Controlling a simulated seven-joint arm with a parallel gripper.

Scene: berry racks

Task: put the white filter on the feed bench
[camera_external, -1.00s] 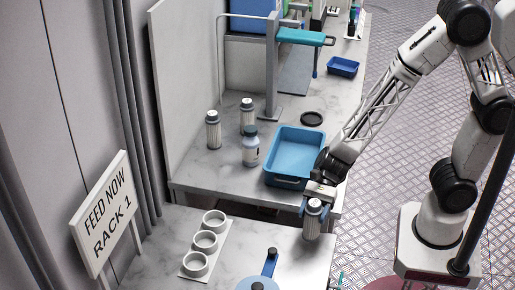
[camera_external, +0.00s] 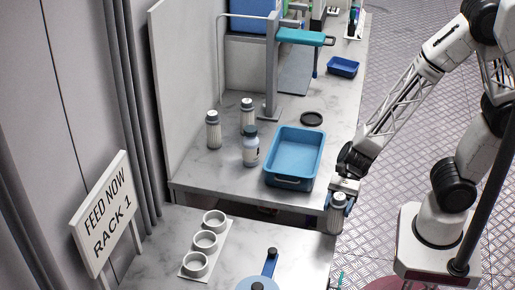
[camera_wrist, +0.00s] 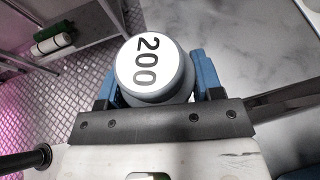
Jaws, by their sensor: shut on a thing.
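My gripper (camera_external: 338,201) is shut on a white filter (camera_external: 336,219), a pale ribbed canister. In the wrist view its grey-rimmed round white top (camera_wrist: 150,62) reads "200" between my blue fingers. It hangs roughly upright near the right edges of the two benches, apparently over the floor beside them. The near bench (camera_external: 300,238), beside the "FEED NOW RACK 1" sign (camera_external: 102,213), appears to be the feed bench. It carries a white rack with three round cups (camera_external: 205,241), which look empty. Two similar canisters (camera_external: 213,131) (camera_external: 247,117) stand on the far bench (camera_external: 190,170).
A dark-capped white bottle (camera_external: 251,148) and a blue tray (camera_external: 294,182) stand on the far bench, with a press stand (camera_external: 271,80) behind. A gap separates the benches. The near bench's middle is clear.

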